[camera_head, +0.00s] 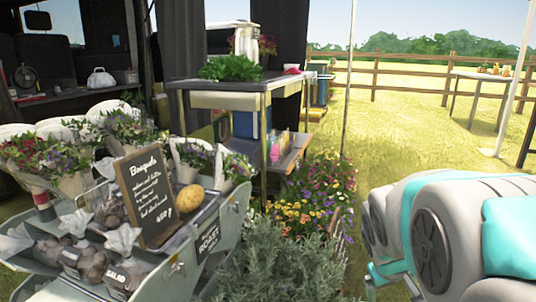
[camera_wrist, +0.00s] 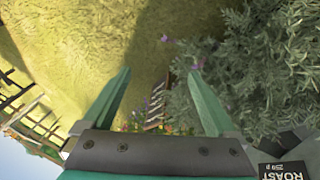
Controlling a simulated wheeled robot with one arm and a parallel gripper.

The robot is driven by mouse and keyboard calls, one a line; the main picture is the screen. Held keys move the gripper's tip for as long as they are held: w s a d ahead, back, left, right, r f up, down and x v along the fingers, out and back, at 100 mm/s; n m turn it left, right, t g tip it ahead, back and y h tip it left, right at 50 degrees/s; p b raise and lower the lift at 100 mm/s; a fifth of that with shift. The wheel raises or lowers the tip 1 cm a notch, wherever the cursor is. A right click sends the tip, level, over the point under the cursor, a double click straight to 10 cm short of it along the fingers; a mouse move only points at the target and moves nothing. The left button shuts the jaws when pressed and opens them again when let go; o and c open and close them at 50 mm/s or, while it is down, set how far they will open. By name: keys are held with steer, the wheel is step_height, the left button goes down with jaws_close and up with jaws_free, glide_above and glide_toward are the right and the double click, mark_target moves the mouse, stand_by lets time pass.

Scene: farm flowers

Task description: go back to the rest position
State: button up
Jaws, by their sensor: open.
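My gripper (camera_wrist: 160,100) shows in the wrist view with its two teal fingers spread apart and nothing between them. Beyond the fingers are grass, a green bush (camera_wrist: 265,70) and a few flowers, seen at a turned angle. In the head view my teal and white arm fills the lower right, and the gripper itself is not visible there.
A flower stand (camera_head: 205,215) with bouquets, bagged goods and a chalkboard sign (camera_head: 147,195) is at the left. A bush (camera_head: 285,265) and potted flowers (camera_head: 310,200) stand between it and my arm. A table (camera_head: 245,85) is behind. Open grass (camera_head: 420,145) lies beyond.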

steer(key=s+a+f+m+g+y, duration=0.1)
steer(key=s+a+f+g+y, duration=0.15)
steer(key=s+a, duration=0.65)
steer(key=s+a+f+m+g+y, duration=0.1)
steer(key=s+a+f+g, duration=0.15)
steer(key=s, duration=1.25)
step_height(320, 180, up, 15)
steer(key=p, duration=1.4)
steer(key=shift+w+d+f, duration=0.15)
steer(key=shift+d+f, duration=0.05)
steer(key=shift+d, duration=0.2)
steer(key=shift+c, duration=0.3)
